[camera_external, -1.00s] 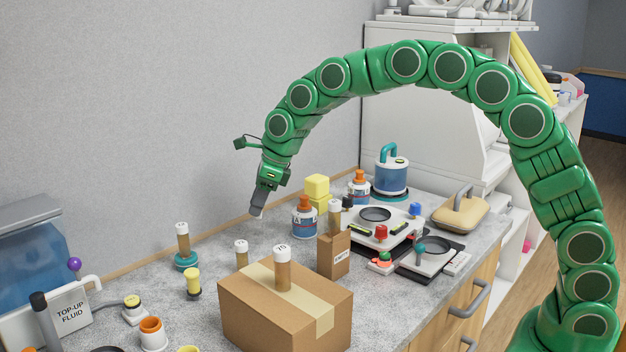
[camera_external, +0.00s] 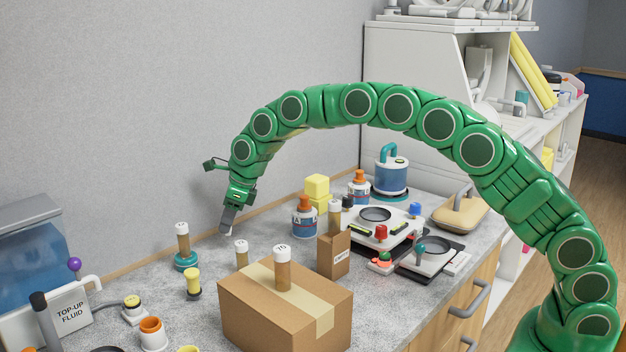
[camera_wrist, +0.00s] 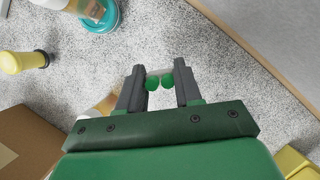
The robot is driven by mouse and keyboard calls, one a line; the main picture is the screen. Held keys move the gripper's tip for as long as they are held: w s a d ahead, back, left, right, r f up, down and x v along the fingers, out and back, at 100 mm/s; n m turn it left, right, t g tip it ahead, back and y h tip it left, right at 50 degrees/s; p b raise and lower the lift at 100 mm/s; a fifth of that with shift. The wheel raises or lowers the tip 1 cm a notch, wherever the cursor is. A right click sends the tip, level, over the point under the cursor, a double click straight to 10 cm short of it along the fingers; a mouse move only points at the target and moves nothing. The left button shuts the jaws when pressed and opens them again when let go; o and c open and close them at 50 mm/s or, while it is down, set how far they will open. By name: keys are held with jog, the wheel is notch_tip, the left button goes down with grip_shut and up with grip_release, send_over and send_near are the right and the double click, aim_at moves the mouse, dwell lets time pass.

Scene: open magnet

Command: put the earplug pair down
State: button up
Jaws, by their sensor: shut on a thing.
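My gripper (camera_external: 228,231) is above the grey speckled counter (camera_external: 216,278), near the back wall. In the wrist view my gripper (camera_wrist: 160,80) is shut on the earplug pair (camera_wrist: 160,80), two small green rounded ends with a pale part between the dark fingers. The counter shows below the pair in the wrist view. In the external view the earplugs are too small to make out. I cannot tell the exact gap between the pair and the counter.
A vial on a teal base (camera_external: 184,250) stands left of my gripper, and a white-capped vial (camera_external: 241,254) stands in front. A cardboard box (camera_external: 262,318) lies nearer the camera. A blue-labelled bottle (camera_external: 304,222) and yellow blocks (camera_external: 317,190) stand to the right. Bare counter lies between them.

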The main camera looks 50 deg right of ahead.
jog(key=shift+w+a+f, duration=0.25)
jog(key=shift+w+f, duration=0.45)
jog(key=shift+f, duration=1.8)
jog(key=shift+f, duration=0.1)
jog(key=o, duration=1)
jog(key=v, duration=1.2)
jog(key=shift+w, duration=0.1)
